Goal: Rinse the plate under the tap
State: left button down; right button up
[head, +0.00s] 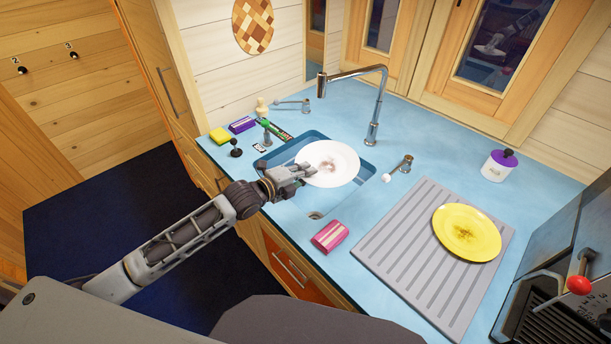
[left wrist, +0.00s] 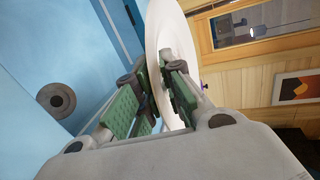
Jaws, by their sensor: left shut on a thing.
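A white plate (head: 334,160) with a brownish stain in its middle is held over the blue sink (head: 365,172). My left gripper (head: 303,174) is shut on the plate's near left rim. In the left wrist view the plate (left wrist: 158,30) stands between the green pads of the gripper (left wrist: 163,88). The chrome tap (head: 374,105) rises behind the sink, its spout end up and left of the plate. No water shows from it. A yellow plate (head: 466,232) with a dark stain lies on the grey ribbed drainboard (head: 405,262). My right gripper is not in view.
A pink box (head: 330,236) lies on the counter in front of the sink. A yellow sponge (head: 219,135), a purple box (head: 242,125) and small levers stand at the left. A white-and-purple jar (head: 499,165) stands at the back right. The sink drain (left wrist: 56,100) is uncovered.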

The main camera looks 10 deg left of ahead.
pick_arm(q)
jog(key=shift+w+a+f+b, duration=0.2)
jog(key=shift+w+b, duration=0.1)
jog(key=shift+w, duration=0.2)
jog(key=shift+w+a+f+b, duration=0.15)
jog(key=shift+w+b, duration=0.15)
jog(key=shift+w, duration=0.2)
pick_arm(e)
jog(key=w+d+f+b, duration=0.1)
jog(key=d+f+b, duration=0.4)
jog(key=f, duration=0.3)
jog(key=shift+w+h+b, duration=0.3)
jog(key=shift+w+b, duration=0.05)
jog(key=shift+b, duration=0.45)
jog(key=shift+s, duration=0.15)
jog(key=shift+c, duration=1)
pick_arm(q)
jog(key=w+a+f, duration=0.1)
jog(key=w+a, duration=0.2)
jog(key=w, duration=0.6)
jog(key=shift+w+a+f, duration=0.25)
jog(key=shift+w+f, duration=0.1)
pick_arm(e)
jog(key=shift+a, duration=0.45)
